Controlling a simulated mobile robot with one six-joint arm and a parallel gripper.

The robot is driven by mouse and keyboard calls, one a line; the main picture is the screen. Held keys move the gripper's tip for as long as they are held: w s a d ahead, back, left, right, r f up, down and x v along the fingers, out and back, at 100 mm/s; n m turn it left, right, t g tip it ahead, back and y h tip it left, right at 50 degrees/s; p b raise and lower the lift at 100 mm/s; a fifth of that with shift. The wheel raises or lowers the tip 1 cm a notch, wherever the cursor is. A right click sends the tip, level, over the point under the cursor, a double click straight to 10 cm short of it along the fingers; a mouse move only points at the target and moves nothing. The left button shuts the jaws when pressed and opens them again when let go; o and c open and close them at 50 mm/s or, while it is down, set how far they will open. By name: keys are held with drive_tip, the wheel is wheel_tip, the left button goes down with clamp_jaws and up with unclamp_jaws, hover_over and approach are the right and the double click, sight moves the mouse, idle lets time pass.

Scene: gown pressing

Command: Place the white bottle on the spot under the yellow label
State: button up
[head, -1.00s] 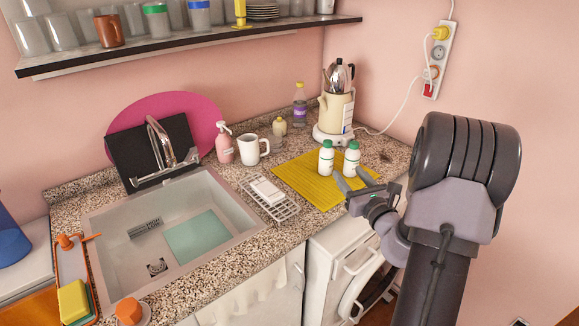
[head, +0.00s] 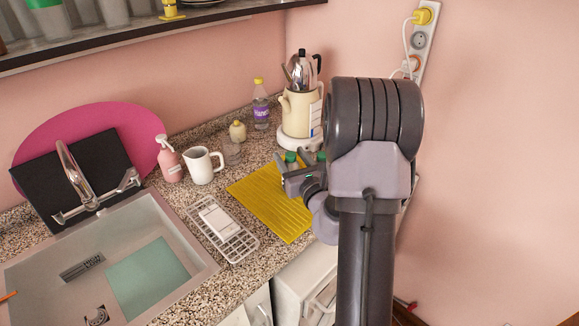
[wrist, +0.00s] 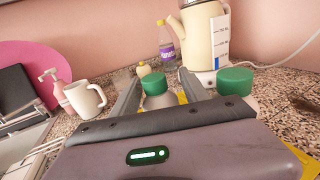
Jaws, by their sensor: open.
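Two white bottles with green caps stand side by side on the yellow ribbed mat (head: 262,203). In the wrist view, the left bottle (wrist: 157,101) is between my fingers, and the right bottle (wrist: 236,82) is outside my right finger. My gripper (head: 287,177) is open around the left bottle; it also shows in the wrist view (wrist: 159,76). I cannot tell whether the fingers touch it. In the head view my arm hides most of both bottles. I cannot make out a yellow label.
A white mug (head: 202,167), a pink spray bottle (head: 170,163) and a wire rack (head: 235,243) are left. The sink (head: 190,268) lies front left.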

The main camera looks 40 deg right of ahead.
drive_tip(key=shift+s+a+r, duration=0.3)
drive_tip(key=shift+s+a, duration=0.15)
drive_tip(key=shift+c, duration=0.8)
drive_tip(key=shift+f, duration=0.1)
clamp_jaws()
drive_tip(key=shift+f, duration=0.1)
